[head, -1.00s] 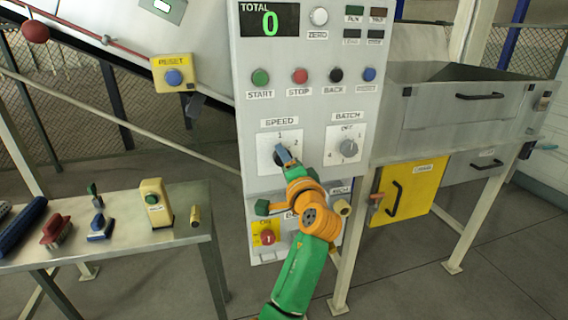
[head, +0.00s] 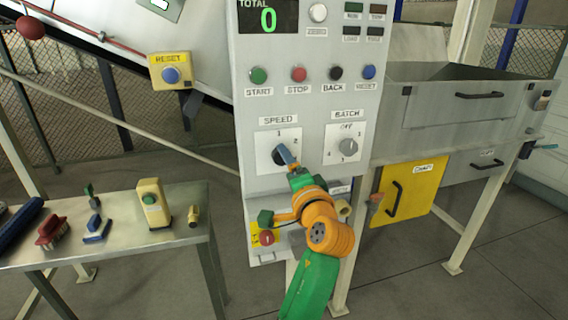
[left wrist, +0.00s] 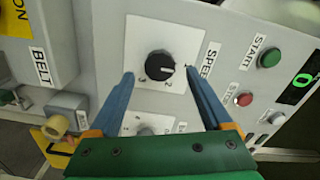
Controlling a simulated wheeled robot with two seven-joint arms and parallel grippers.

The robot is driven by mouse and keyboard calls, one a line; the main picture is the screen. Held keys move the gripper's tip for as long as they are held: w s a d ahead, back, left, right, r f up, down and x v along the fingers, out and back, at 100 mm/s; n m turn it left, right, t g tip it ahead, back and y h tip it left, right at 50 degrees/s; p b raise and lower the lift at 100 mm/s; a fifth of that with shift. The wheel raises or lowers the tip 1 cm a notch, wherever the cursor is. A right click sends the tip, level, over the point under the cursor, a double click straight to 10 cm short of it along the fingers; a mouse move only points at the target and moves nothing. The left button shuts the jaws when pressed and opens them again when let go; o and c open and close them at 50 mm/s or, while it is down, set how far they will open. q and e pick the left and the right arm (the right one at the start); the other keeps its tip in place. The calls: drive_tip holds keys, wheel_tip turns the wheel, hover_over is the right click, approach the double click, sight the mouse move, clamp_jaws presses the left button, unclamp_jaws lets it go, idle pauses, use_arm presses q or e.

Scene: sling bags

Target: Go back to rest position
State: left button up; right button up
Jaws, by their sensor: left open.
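My left gripper (head: 287,154) is in front of the white control panel (head: 250,110), at the SPEED knob (head: 278,157). In the left wrist view its two blue fingers (left wrist: 158,85) are spread apart with nothing between them gripped. The black SPEED knob (left wrist: 160,65) shows beyond and between the fingertips, apart from both. In the head view the gripper covers part of this knob. My right gripper is in neither view.
The BATCH knob (head: 348,147) is right of the SPEED knob. A yellow-doored machine (head: 412,188) stands at the right. A metal table (head: 130,240) with brushes and a cream push-button box (head: 154,203) is at the left. Open floor shows between.

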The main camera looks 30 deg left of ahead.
use_arm(q)
drive_tip(key=v, duration=0.3)
drive_tip(key=shift+s+d, duration=0.1)
drive_tip(key=shift+d, duration=0.05)
